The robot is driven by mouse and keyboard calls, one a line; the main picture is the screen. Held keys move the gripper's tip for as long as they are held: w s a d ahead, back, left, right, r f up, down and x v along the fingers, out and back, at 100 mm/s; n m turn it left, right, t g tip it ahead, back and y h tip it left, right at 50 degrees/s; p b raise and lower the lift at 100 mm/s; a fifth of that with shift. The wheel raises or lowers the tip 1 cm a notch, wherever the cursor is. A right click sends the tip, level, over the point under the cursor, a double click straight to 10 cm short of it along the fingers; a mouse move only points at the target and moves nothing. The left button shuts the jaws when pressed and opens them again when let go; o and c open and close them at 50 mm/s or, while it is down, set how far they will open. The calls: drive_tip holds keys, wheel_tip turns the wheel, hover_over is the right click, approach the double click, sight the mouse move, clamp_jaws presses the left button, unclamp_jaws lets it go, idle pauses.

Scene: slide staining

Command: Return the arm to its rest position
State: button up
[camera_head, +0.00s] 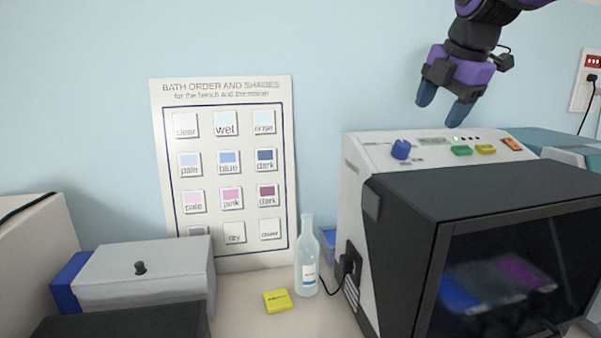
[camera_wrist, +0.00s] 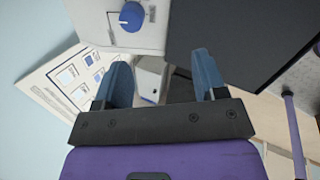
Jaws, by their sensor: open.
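My gripper (camera_head: 442,104) hangs in the air above the control panel of the staining machine (camera_head: 440,190), in the upper right of the head view. Its two blue fingertips point down and stand apart with nothing between them. In the wrist view my gripper (camera_wrist: 163,85) is also open and empty. A blue knob (camera_wrist: 132,16) of the machine shows past the fingers there. My arm comes in from the top right edge of the head view.
A clear bottle (camera_head: 307,262) and a yellow box (camera_head: 277,300) stand left of the machine. A grey lidded box (camera_head: 145,275) is at the left. A poster (camera_head: 228,250) leans at the wall. The air left of my gripper is free.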

drive_tip(key=s+d+f+m, duration=0.1)
drive_tip(key=s+m, duration=0.3)
drive_tip(key=s+f+m, duration=0.2)
drive_tip(key=s+m, duration=0.1)
drive_tip(key=s, duration=0.1)
drive_tip(key=s+d+f+m, duration=0.1)
drive_tip(key=s+f+m, duration=0.1)
drive_tip(key=s+m, duration=0.2)
drive_tip(key=shift+s+d+m+h, duration=0.3)
drive_tip(key=shift+s, duration=0.05)
drive_tip(key=s+d+f+m, duration=0.1)
drive_tip(key=s+f+m, duration=0.7)
drive_tip(key=s+m, duration=0.2)
drive_tip(key=shift+s+d+m+t+h, duration=0.3)
drive_tip(key=shift+s+d+m, duration=0.1)
drive_tip(key=shift+m, duration=0.4)
